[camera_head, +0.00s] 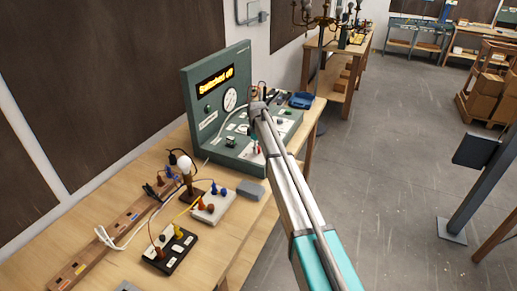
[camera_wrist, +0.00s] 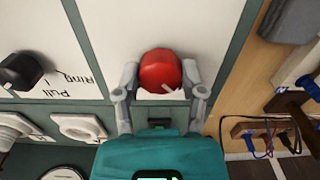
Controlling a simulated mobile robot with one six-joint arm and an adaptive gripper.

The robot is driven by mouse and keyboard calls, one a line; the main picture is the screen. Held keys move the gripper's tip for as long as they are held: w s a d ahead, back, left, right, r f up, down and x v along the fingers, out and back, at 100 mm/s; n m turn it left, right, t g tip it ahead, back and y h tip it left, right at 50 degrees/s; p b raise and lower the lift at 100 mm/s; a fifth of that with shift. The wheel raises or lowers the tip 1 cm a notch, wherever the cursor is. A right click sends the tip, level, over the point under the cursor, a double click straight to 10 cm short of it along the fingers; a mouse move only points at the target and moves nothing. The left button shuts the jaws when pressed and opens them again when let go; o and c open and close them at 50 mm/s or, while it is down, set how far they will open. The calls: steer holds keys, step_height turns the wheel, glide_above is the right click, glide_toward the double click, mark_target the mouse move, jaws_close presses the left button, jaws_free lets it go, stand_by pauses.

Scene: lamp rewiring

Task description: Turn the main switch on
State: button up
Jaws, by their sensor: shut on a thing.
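A red round knob (camera_wrist: 160,70) with a pale pointer mark sits on a white panel in the wrist view. It looks like the main switch. My gripper (camera_wrist: 160,88) has one finger on each side of the knob and is shut on it. The green control station (camera_head: 217,75) stands on the bench in the head view. Its lit yellow display (camera_head: 216,81) appears to read "Switched off". In the head view my arm hides part of the station's sloped panel, and the knob is hard to make out there.
A black knob (camera_wrist: 22,70) is left of the red one, above white round sockets (camera_wrist: 78,127). On the wooden bench (camera_head: 95,225) are a bulb (camera_head: 184,164), cables and terminal blocks (camera_head: 170,249). A blue object (camera_head: 301,100) lies behind my arm. Open floor is to the right.

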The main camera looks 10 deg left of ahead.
steer(key=m, duration=0.4)
steer(key=shift+s+a, duration=0.1)
steer(key=m, duration=0.4)
steer(key=shift+m, duration=0.3)
steer(key=m, duration=0.4)
steer(key=shift+a+m, duration=0.1)
steer(key=shift+m, duration=0.2)
steer(key=m, duration=0.4)
steer(key=o, duration=1.1)
steer(key=shift+o, duration=0.2)
